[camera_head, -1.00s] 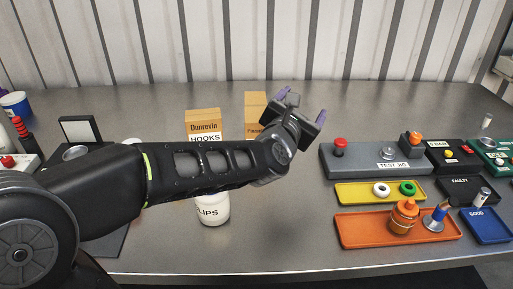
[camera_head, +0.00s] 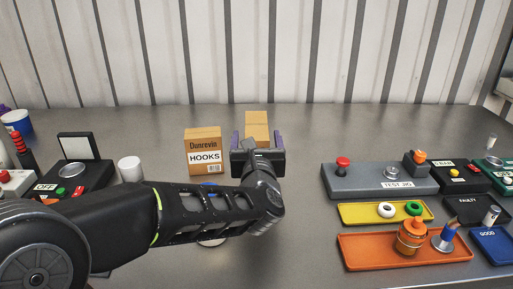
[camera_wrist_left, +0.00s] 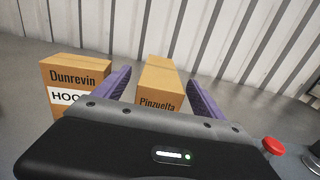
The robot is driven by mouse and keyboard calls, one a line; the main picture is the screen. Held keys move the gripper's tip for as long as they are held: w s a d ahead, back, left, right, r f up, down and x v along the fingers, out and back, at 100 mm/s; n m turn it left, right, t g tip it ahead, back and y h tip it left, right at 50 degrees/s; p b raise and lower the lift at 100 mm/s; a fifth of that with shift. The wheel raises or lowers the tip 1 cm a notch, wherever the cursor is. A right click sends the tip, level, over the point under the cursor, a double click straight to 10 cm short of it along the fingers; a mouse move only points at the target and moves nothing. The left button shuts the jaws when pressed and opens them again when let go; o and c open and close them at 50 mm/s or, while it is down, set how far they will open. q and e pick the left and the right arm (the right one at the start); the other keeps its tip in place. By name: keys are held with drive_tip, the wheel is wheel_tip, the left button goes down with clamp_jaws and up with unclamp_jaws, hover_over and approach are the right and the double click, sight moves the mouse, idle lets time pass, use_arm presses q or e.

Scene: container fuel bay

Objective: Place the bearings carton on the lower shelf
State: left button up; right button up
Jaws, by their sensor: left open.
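A tan carton marked Pinzuelta (camera_wrist_left: 160,88) stands on the grey bench in the left wrist view, between the two purple fingers. It shows in the head view as a tan carton (camera_head: 257,125) partly hidden behind my left gripper (camera_head: 258,143). My left gripper is open, its fingers pointing at this carton; I cannot tell whether they reach around its sides. A second carton (camera_head: 203,151), marked Dunrevin HOOKS, stands just left of it and also shows in the left wrist view (camera_wrist_left: 75,85). No bearings label is readable. No shelf is in view. My right gripper is not in view.
A grey test jig (camera_head: 378,180), a yellow tray (camera_head: 360,215) and an orange tray (camera_head: 365,250) lie on the right. A white container (camera_head: 130,169) and a black device (camera_head: 88,178) stand on the left. A corrugated wall closes the back.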

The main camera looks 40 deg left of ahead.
sight(257, 127)
use_arm(q)
drive_tip(key=shift+p+x, duration=0.65)
drive_tip(key=shift+x, duration=2)
drive_tip(key=shift+d+r, duration=0.1)
clamp_jaws()
drive_tip(key=shift+r, duration=0.1)
